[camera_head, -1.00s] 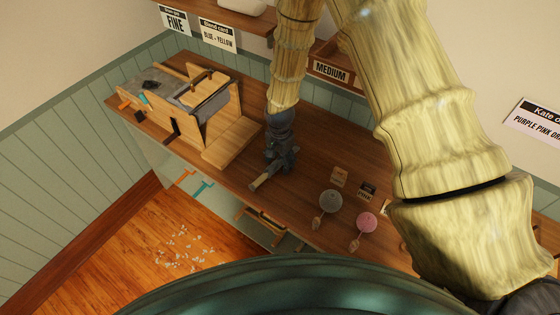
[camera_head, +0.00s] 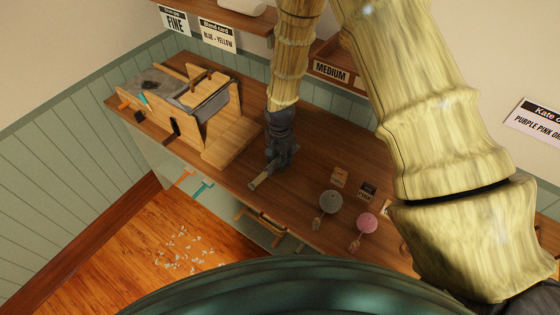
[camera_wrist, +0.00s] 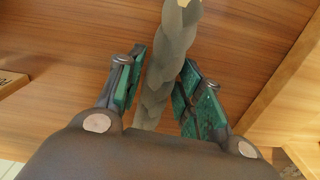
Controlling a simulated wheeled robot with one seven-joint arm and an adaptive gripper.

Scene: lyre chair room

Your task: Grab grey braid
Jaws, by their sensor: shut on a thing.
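The grey braid (camera_wrist: 172,55) runs between the two green-padded fingers of my gripper (camera_wrist: 160,80) in the wrist view, from the top edge down toward the palm. My gripper is shut on it. In the head view my gripper (camera_head: 274,168) is low at the wooden counter (camera_head: 305,175), near its front edge. A pale, narrow piece (camera_head: 260,181) sticks out from its fingers toward the lower left; I cannot tell whether it is the braid's end. The dark fingers hide most of the braid there.
A wooden carding machine (camera_head: 205,110) stands on the counter left of my gripper. A grey ball (camera_head: 331,201) and a pink ball (camera_head: 367,223) lie to the right, near small cards (camera_head: 339,177). White scraps (camera_head: 185,248) lie on the floor.

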